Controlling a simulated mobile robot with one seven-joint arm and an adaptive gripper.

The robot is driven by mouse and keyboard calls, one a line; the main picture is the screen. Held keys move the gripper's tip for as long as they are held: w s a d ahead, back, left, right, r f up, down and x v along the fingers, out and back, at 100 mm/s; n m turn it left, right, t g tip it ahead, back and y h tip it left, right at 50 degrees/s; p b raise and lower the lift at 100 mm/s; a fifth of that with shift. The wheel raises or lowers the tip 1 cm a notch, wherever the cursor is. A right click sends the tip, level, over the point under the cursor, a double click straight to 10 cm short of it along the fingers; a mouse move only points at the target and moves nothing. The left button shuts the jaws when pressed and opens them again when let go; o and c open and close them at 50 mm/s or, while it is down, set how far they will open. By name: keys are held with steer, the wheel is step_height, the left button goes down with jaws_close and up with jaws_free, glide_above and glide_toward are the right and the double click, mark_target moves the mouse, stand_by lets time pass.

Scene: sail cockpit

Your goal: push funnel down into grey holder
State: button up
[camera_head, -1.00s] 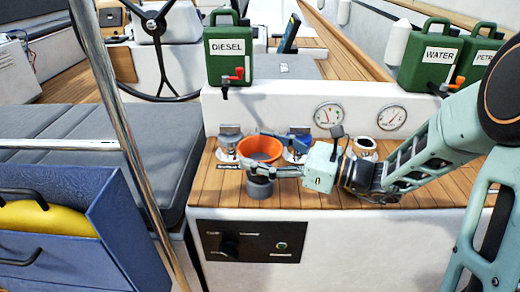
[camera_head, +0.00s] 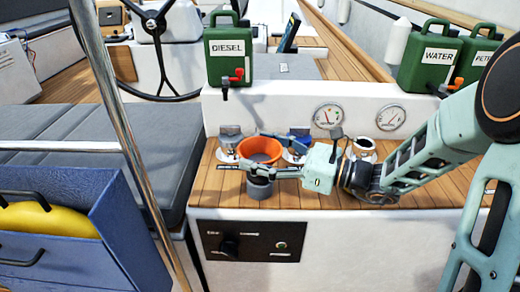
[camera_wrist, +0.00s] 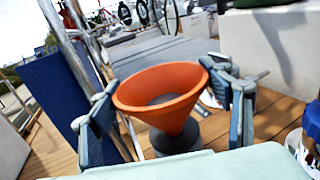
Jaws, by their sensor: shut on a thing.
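The orange funnel (camera_head: 260,145) stands wide end up above the grey holder (camera_head: 261,189), near the front edge of the wooden counter. In the wrist view the funnel (camera_wrist: 185,117) is between the two fingers of my gripper (camera_wrist: 166,110), one at each side. My gripper (camera_head: 268,172) reaches in from the right and is shut on the funnel. The dark grey holder (camera_wrist: 177,143) shows directly under the cone. The spout is hidden, so I cannot tell how deep it sits in the holder.
Several metal deck fittings with caps, one with a blue handle (camera_head: 298,142), stand behind the funnel. A green diesel can (camera_head: 229,55) stands on the white ledge. A steel pole (camera_head: 125,130) rises at left. The wooden counter (camera_head: 225,192) is clear left of the holder.

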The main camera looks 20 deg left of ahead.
steer(key=shift+f+b, duration=0.4)
steer(key=shift+f, duration=0.15)
stand_by(0.4)
steer(key=o, duration=1)
steer(key=d+p, duration=0.1)
steer(key=d, duration=0.2)
steer(key=s+d, duration=0.1)
steer(key=d, duration=0.3)
steer(key=d+p, duration=0.1)
steer(key=d, duration=0.3)
steer(key=shift+s+p, duration=0.3)
steer(key=shift+p, duration=0.05)
